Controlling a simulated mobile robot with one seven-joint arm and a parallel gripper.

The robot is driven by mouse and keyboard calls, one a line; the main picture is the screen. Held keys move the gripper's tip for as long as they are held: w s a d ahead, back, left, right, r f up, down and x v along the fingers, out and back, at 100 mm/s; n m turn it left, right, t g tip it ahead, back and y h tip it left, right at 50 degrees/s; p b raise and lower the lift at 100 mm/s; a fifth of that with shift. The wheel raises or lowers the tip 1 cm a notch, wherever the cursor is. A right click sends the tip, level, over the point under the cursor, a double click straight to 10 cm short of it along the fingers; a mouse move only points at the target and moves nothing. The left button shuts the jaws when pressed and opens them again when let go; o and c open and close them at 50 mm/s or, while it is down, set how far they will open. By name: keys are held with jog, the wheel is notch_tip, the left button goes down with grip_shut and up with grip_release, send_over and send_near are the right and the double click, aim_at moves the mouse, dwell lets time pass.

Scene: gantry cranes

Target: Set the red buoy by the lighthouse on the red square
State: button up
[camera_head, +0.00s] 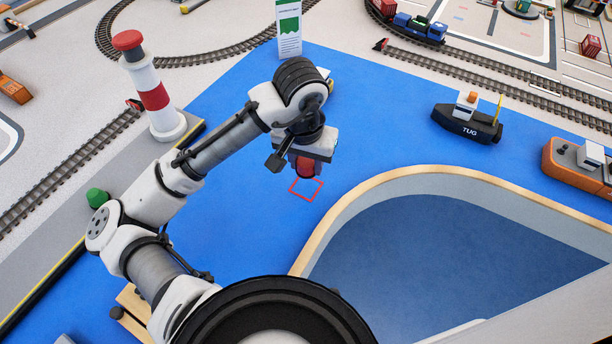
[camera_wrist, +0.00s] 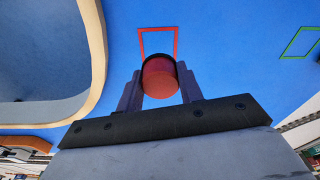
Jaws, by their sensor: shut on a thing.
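My gripper (camera_head: 306,165) is shut on the red buoy (camera_head: 305,168), over the blue water surface. In the wrist view the buoy (camera_wrist: 160,78) sits between the two dark fingers of my gripper (camera_wrist: 160,82). The red square (camera_head: 306,188) is an outline on the blue surface, just below the buoy in the head view. In the wrist view the red square (camera_wrist: 158,42) shows partly behind the buoy. I cannot tell how high the buoy is above the surface. The red and white lighthouse (camera_head: 154,95) stands at the left on the grey quay.
A green buoy (camera_head: 97,197) stands on the quay left of my arm. A wood-rimmed basin (camera_head: 400,176) lies right of the square. The black tug (camera_head: 466,122) and an orange boat (camera_head: 575,165) are at the right. A green outlined square (camera_wrist: 300,43) shows in the wrist view.

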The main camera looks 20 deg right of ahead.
aim_at(306, 187)
jog(key=shift+f, duration=2.55)
jog(key=shift+f+b, duration=0.2)
jog(key=shift+b, duration=0.1)
jog(key=o, duration=1)
jog(key=r, duration=0.8)
jog(key=s+r+p, duration=0.1)
jog(key=r, duration=0.3)
jog(key=shift+s+a+r, duration=0.1)
jog(key=shift+a+r, duration=0.1)
jog(key=shift+a, duration=0.2)
